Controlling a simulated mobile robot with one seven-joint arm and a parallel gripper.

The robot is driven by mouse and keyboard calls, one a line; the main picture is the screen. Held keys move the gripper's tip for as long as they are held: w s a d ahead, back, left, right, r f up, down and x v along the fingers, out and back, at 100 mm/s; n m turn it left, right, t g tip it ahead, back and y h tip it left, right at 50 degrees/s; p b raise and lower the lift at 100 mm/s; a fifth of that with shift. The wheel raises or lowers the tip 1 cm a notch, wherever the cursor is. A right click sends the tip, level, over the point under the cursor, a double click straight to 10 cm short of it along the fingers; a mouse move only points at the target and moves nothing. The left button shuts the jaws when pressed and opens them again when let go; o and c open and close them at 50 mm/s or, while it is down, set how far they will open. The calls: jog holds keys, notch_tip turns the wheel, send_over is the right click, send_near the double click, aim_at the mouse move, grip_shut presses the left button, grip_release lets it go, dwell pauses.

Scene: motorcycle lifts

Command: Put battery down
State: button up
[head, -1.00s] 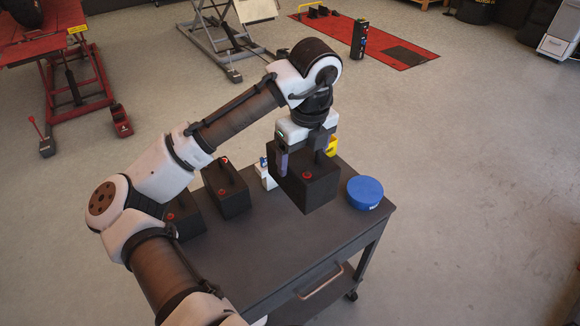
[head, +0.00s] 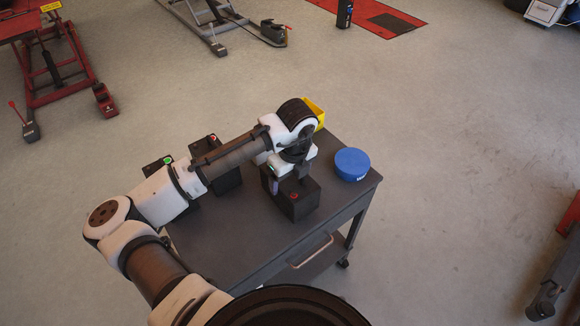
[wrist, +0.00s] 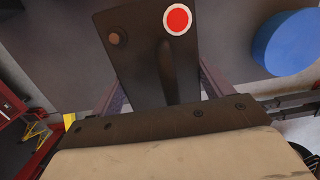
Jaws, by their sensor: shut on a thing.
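A black battery (head: 299,201) with a red terminal cap is in my gripper (head: 288,178), which is shut on it from above. The battery is upright at the right part of the dark grey cart top (head: 232,256), at or very close to the surface; I cannot tell whether it touches. In the wrist view the battery's top (wrist: 150,40) shows its red cap and a brown terminal, with the fingers on either side of its middle.
Other black batteries (head: 228,180) stand at the left of the cart, partly behind my arm. A blue round container (head: 352,164) sits right of the held battery. A yellow bin (head: 316,110) is behind my wrist. The cart's front top is clear.

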aim_at(293, 180)
jog(key=shift+f, duration=0.8)
jog(key=shift+f, duration=0.15)
jog(key=o, duration=2)
notch_tip(293, 180, up, 12)
jog(key=s+b, duration=0.1)
jog(key=b, duration=0.1)
jog(key=shift+d, duration=0.35)
